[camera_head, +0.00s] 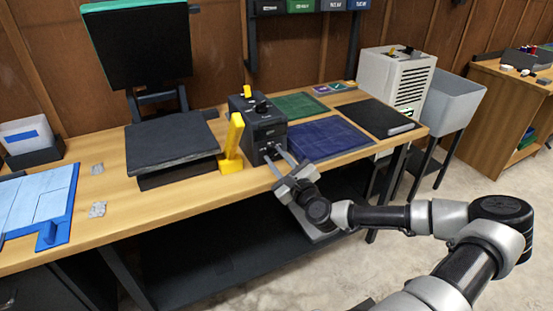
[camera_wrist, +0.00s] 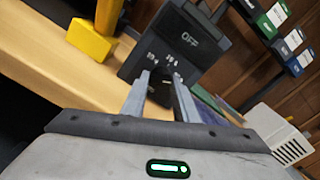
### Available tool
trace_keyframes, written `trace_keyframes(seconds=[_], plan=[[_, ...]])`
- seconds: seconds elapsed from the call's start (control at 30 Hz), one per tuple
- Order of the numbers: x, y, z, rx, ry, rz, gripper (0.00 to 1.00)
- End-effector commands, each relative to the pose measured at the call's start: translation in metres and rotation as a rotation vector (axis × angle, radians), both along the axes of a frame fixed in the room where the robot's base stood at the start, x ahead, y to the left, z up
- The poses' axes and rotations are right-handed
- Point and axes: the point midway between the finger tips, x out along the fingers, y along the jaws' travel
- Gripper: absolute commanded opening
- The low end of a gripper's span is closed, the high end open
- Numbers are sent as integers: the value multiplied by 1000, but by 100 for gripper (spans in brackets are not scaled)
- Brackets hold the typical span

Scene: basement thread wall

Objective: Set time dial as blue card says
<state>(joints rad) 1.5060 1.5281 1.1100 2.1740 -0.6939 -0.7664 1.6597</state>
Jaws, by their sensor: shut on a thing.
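A dark control box (camera_head: 262,125) stands on the workbench, with the word OFF on its face in the wrist view (camera_wrist: 190,40). A dark round dial (camera_wrist: 160,91) with small pale marks beside it sits on the face toward me. My gripper (camera_head: 281,159) reaches this face, and its two fingers (camera_wrist: 161,79) are shut on the dial from either side. The fingers hide part of the dial, and I cannot read its setting. Several coloured labels, including a blue one (camera_head: 369,5), hang on the wall rack. I cannot tell which is the blue card, or read its time.
A yellow upright block (camera_head: 232,145) stands close left of the box. A dark flat-topped stand (camera_head: 170,140) is further left. A blue mat (camera_head: 328,139), green mat (camera_head: 300,106) and black mat (camera_head: 378,117) lie to the right. A white vented unit (camera_head: 397,80) stands beyond.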

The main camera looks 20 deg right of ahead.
Motion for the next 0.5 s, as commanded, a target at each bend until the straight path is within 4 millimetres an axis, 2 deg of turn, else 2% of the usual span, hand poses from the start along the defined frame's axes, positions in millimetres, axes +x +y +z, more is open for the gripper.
trace_keyframes(seconds=[0.07, 0.1, 0.2, 0.5], plan=[[0, 0, 0, 3, 1, 0, 4], [0, 0, 0, 3, 1, 0, 28], [0, 0, 0, 2, 1, 0, 45], [-1, 0, 0, 1, 1, 0, 45]])
